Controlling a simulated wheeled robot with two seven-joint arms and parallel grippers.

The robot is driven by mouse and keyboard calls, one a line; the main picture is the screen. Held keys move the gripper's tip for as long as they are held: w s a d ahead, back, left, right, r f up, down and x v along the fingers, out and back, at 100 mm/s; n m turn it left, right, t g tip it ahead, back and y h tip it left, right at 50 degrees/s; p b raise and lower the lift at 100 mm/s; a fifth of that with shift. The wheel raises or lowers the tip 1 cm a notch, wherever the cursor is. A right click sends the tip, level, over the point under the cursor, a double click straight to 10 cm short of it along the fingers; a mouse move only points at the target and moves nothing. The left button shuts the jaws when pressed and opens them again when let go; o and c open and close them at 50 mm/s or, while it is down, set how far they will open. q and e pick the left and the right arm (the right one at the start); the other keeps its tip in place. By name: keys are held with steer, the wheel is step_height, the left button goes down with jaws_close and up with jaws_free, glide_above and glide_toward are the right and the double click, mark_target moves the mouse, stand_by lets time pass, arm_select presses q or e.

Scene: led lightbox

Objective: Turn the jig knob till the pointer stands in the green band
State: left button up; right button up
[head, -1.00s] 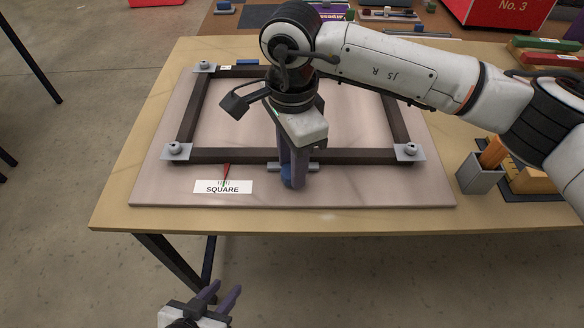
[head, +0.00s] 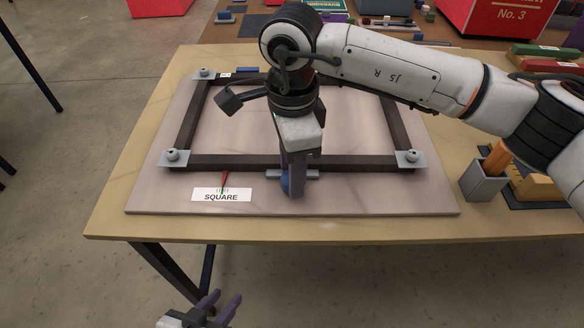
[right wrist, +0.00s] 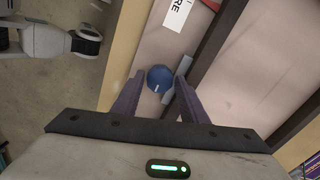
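The jig knob is blue. It shows in the right wrist view (right wrist: 159,78) with a white mark on it, and partly behind the fingers in the head view (head: 286,184). My right gripper (right wrist: 159,86) is open with its purple fingers on either side of the knob, a small gap showing at each side. The red pointer (head: 225,179) stands slightly tilted above the white SQUARE label (head: 221,195). The scale marks are small, and I cannot tell whether its tip is in the green band. My left gripper (head: 221,303) is open and empty, low in front of the table.
A dark square frame (head: 240,161) with grey corner brackets lies on a pale board (head: 360,200) on the table. A grey holder (head: 484,184) with an orange block stands at the right. Red bins and small parts lie at the back.

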steer(key=shift+o, duration=0.9)
